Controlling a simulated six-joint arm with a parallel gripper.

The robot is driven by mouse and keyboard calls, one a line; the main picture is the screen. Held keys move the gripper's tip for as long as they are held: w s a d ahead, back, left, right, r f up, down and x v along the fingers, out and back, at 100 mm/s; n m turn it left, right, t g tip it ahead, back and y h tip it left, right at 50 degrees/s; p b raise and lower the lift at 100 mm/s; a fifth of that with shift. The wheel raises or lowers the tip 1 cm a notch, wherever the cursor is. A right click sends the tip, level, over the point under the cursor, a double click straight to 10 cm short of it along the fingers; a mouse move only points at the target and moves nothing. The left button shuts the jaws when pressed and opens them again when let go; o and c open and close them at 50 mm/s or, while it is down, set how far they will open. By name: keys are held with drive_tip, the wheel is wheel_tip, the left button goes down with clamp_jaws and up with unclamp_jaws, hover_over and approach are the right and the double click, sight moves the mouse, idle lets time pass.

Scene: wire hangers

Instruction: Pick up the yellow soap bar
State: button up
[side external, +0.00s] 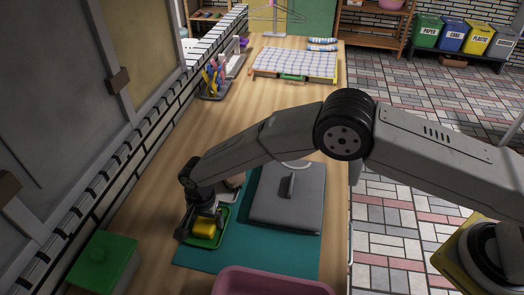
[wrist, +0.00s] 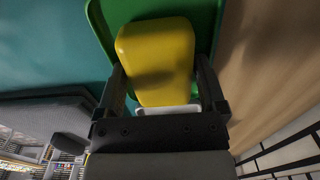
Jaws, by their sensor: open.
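The yellow soap bar (side external: 204,227) lies in a green tray (side external: 222,214) on the teal mat. My gripper (side external: 203,220) is lowered over it, pointing down. In the wrist view the soap bar (wrist: 157,58) sits between the two open fingers of my gripper (wrist: 168,95), one finger on each side. The right finger looks very near the soap; I cannot tell whether either finger touches it. A white piece (wrist: 168,110) shows at the soap's near end. The green tray (wrist: 205,20) shows around the soap in the wrist view.
A grey case (side external: 288,200) lies on the teal mat (side external: 220,262) right of the tray. A pink basin (side external: 270,282) stands in front, and a green-lidded box (side external: 104,262) at front left.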

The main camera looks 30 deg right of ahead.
sight(207, 219)
idle(0.3)
drive_tip(key=c, duration=1)
drive_tip(key=shift+r, duration=0.2)
drive_tip(key=shift+r, duration=1.25)
drive_tip(key=shift+s+r, duration=0.15)
drive_tip(key=shift+r, duration=0.2)
drive_tip(key=shift+s+d+r, duration=1.2)
drive_tip(key=shift+s+r, duration=0.4)
drive_tip(key=shift+s, duration=0.35)
drive_tip(key=shift+s+d+r, duration=1.15)
drive_tip(key=shift+s+r, duration=0.4)
drive_tip(key=shift+s, duration=0.45)
drive_tip(key=shift+s+d+r, duration=1.2)
drive_tip(key=shift+s+r, duration=0.4)
drive_tip(key=shift+s, duration=0.35)
